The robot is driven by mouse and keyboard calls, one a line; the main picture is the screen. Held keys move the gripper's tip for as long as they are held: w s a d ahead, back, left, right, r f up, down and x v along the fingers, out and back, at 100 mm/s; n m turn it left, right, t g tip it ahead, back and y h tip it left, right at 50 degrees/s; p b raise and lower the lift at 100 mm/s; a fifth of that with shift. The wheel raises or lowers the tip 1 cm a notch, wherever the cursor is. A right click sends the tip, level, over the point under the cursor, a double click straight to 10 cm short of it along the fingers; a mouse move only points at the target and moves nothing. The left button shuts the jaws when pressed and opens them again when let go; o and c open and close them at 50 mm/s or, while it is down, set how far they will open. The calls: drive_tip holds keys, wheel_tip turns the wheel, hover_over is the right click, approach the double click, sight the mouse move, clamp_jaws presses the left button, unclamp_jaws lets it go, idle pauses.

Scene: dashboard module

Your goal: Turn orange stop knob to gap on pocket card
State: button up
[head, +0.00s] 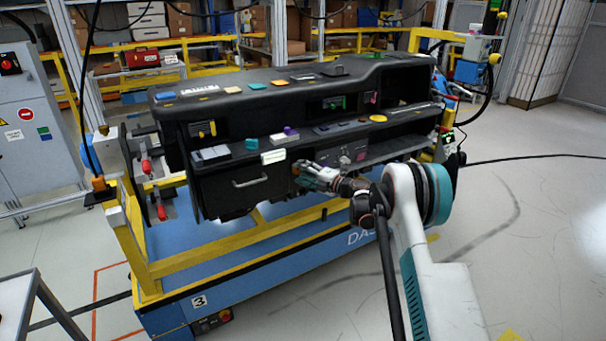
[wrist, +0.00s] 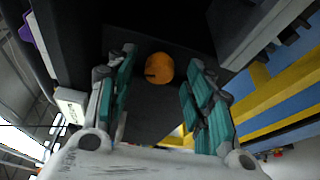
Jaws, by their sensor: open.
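The orange stop knob (wrist: 159,68) is round and sits on a dark panel, with a small dark mark on its left side in the wrist view. A bit of orange by my fingers in the head view (head: 297,168) appears to be the same knob. My gripper (head: 308,174) is open at the dashboard's front. In the wrist view its teal fingers (wrist: 162,60) stand on either side of the knob, with visible space on both sides. A white card (head: 273,156) is on the dashboard front left of my gripper; its edge also shows in the wrist view (wrist: 70,104). Its markings are unreadable.
The black dashboard module (head: 330,78) rests on a yellow and blue cart (head: 250,285). A drawer with a grey handle (head: 250,183) is left of my gripper. Small coloured blocks and parts lie on the shelves. Open floor is at the right.

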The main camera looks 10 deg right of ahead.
drive_tip(key=v, duration=1.2)
wheel_tip(320, 180, up, 22)
drive_tip(key=d+m+t+h, duration=0.1)
drive_tip(key=m+t+h, duration=0.45)
drive_tip(key=m, duration=0.25)
drive_tip(key=s+d+r+m+h, duration=0.2)
drive_tip(key=s+r+m+h, duration=0.6)
drive_tip(key=s+r+m, duration=0.25)
drive_tip(key=s+a+f+m+g+y, duration=0.1)
drive_tip(key=s+f, duration=0.5)
drive_tip(key=s, duration=0.7)
drive_tip(key=s+a+f+m+g, duration=0.4)
drive_tip(key=s+a+f+g, duration=0.2)
drive_tip(key=s, duration=0.8)
drive_tip(key=s+a+f+m+g+y, duration=0.1)
drive_tip(key=s+a+f+m+g, duration=0.2)
drive_tip(key=s, duration=1)
wheel_tip(320, 180, down, 4)
drive_tip(key=shift+s+a+r+g+y, duration=0.2)
drive_tip(key=shift+s+a+g+y, duration=0.2)
drive_tip(key=shift+a+g, duration=0.4)
